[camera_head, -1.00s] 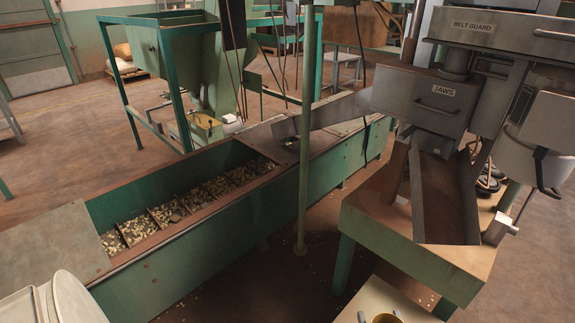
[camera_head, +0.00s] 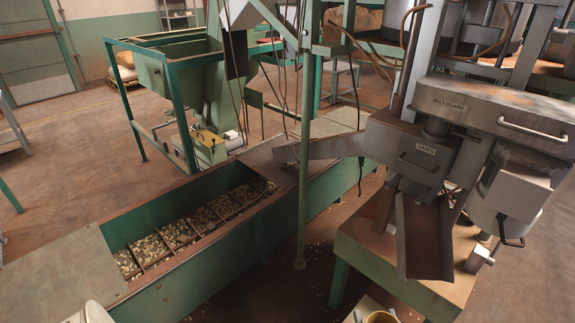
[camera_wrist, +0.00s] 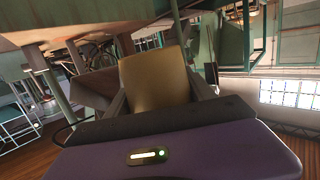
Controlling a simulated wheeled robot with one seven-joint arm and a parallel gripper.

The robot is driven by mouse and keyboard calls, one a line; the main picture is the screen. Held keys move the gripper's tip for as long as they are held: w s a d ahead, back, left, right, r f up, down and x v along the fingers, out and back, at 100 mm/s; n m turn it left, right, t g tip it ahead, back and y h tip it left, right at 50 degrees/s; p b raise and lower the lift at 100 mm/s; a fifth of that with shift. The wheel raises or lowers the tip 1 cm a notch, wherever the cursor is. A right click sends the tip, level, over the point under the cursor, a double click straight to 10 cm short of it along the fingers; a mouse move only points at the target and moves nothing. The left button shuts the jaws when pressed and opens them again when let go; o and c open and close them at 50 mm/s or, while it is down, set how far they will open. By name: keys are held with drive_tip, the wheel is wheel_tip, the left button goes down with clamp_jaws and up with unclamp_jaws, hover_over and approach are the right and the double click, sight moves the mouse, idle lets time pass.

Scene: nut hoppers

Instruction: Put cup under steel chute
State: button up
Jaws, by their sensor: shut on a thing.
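In the wrist view a tan-yellow cup (camera_wrist: 155,75) stands between the fingers of my gripper (camera_wrist: 160,96), which is shut on it. The cup hides what lies straight behind it. The steel chute (camera_head: 427,238), an open grey channel, slopes down towards me below the JAWS box (camera_head: 424,149). The yellow rim is below and left of its lower end in the picture.
The chute's machine stands on a green-sided bench (camera_head: 385,272). A long green trough (camera_head: 165,290) with nuts in compartments crosses the left. A thin green post (camera_head: 303,190) rises between them.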

drive_tip(key=shift+a+r, duration=0.2)
drive_tip(key=shift+a+n+y, duration=0.3)
drive_tip(key=shift+a+y, duration=0.1)
drive_tip(key=s+f, duration=0.1)
drive_tip(key=f, duration=0.1)
drive_tip(key=s+f, duration=0.1)
drive_tip(key=s, duration=0.1)
drive_tip(key=s+f, duration=0.1)
drive_tip(key=f, duration=0.1)
drive_tip(key=shift+s+a+f, duration=0.15)
drive_tip(key=shift+a+f, duration=0.2)
drive_tip(key=shift+d+h, duration=0.4)
drive_tip(key=shift+d, duration=0.5)
drive_tip(key=shift+d, duration=0.1)
